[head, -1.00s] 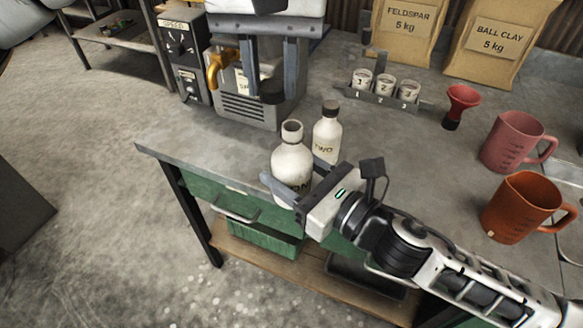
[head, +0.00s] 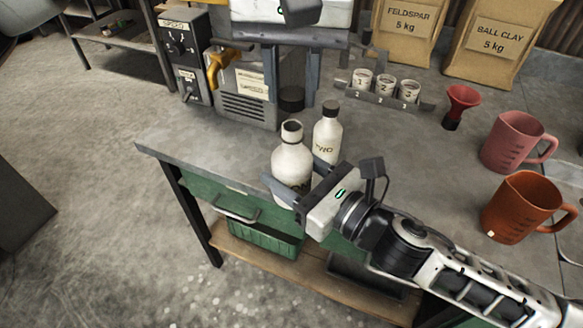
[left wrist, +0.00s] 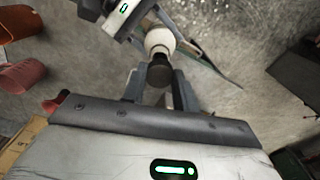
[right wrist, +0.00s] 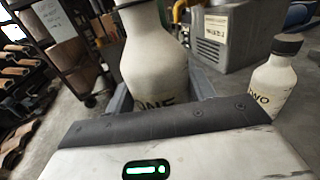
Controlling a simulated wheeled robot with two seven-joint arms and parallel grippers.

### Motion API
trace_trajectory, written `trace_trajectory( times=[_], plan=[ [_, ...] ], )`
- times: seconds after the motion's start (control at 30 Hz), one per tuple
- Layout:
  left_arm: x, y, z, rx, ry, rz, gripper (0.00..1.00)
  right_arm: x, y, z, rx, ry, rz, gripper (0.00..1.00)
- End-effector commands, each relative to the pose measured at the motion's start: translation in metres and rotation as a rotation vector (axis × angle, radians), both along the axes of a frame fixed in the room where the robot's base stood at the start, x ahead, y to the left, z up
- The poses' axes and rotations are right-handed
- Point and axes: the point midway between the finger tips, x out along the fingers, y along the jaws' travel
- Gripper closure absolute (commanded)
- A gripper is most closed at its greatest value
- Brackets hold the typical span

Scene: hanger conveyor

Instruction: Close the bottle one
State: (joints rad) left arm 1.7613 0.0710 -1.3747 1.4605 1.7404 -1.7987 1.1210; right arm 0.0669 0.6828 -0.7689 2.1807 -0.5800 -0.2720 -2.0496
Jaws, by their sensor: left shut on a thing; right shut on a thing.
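Bottle one (head: 291,163) is a cream bottle with an open neck, upright at the bench's front edge. My right gripper (head: 292,186) is shut around its body; the right wrist view shows the bottle (right wrist: 152,65) with part of "ONE" visible. My left gripper (head: 291,88) is shut on a dark cap (head: 291,99) and holds it up behind bottle one's mouth in the head view, apart from it. In the left wrist view the cap (left wrist: 159,75) is between the fingertips, with bottle one (left wrist: 160,40) beyond it.
Bottle two (head: 327,138), with a dark cap on, stands close to the right of bottle one. A grey machine (head: 243,88) stands behind. A rack of numbered cups (head: 384,92), a red funnel (head: 460,103) and two mugs (head: 522,205) are to the right. The bench middle is clear.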

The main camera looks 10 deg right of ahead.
Motion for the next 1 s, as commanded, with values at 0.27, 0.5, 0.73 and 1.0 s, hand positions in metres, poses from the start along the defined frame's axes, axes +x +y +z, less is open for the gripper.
trace_trajectory(
  times=[0.27, 0.5, 0.73, 1.0],
  plan=[
    [-0.0003, 0.0001, -0.0139, 0.000, 0.000, 0.000, 0.92, 0.0000, 0.0001, 0.0009, 0.001, -0.002, 0.000, 0.87],
    [-0.0016, -0.0002, -0.0134, -0.002, 0.001, -0.001, 0.92, 0.0000, 0.0001, 0.0008, 0.001, -0.002, 0.000, 0.87],
    [-0.0018, 0.0002, -0.0126, 0.000, -0.001, 0.000, 0.92, 0.0000, 0.0001, 0.0008, 0.001, -0.002, 0.000, 0.87],
    [-0.0018, 0.0002, -0.0142, 0.000, -0.001, 0.000, 0.92, 0.0001, 0.0001, 0.0008, 0.001, -0.002, 0.000, 0.87]
  ],
)
